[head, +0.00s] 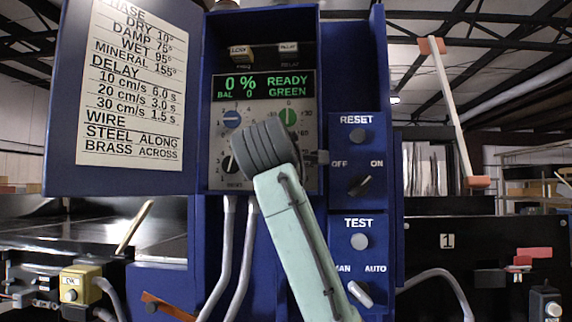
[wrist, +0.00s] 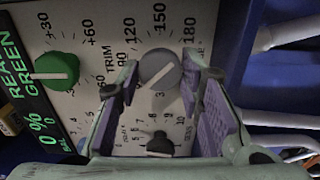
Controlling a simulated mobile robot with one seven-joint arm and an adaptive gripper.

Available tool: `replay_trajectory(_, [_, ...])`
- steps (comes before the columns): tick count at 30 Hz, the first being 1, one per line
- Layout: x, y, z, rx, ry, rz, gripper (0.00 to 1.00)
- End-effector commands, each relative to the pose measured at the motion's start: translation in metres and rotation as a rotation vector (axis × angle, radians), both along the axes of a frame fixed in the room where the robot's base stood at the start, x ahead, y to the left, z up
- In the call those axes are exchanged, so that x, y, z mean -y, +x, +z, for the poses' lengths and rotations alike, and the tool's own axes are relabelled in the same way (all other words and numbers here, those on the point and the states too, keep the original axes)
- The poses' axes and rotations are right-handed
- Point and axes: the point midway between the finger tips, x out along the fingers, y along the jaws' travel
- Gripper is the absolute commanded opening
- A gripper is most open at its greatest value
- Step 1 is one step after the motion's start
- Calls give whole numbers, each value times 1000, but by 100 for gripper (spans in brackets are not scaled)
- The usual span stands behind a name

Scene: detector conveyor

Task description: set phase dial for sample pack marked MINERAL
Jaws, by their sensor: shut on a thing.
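The chart (head: 133,80) on the open cabinet door in the head view lists phase values: DRY 10°, DAMP 75°, WET 95°, MINERAL 155°. In the wrist view, the grey dial (wrist: 160,68) has a white pointer line lying diagonally. Numbers 90, 120, 150 and 180 stand beside it; its exact reading is unclear. My gripper (wrist: 162,75) has its fingers on both sides of this dial, shut on it. In the head view my arm hides the grey dial. The display (head: 262,86) reads 0 %, BAL 0, READY GREEN. No sample pack can be made out.
A green trim dial (wrist: 57,68) and a black sensitivity dial (wrist: 159,145) sit near the grey one. A blue dial (head: 232,119) is left of my arm. RESET (head: 358,136), the OFF/ON switch (head: 359,186) and TEST (head: 359,241) are on the right column.

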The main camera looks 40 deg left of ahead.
Motion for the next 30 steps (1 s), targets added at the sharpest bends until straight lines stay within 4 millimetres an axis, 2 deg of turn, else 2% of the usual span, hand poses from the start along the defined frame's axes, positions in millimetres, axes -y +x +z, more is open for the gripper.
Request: replay_trajectory(30, [-1, 0, -2, -511, 821, -1, 6])
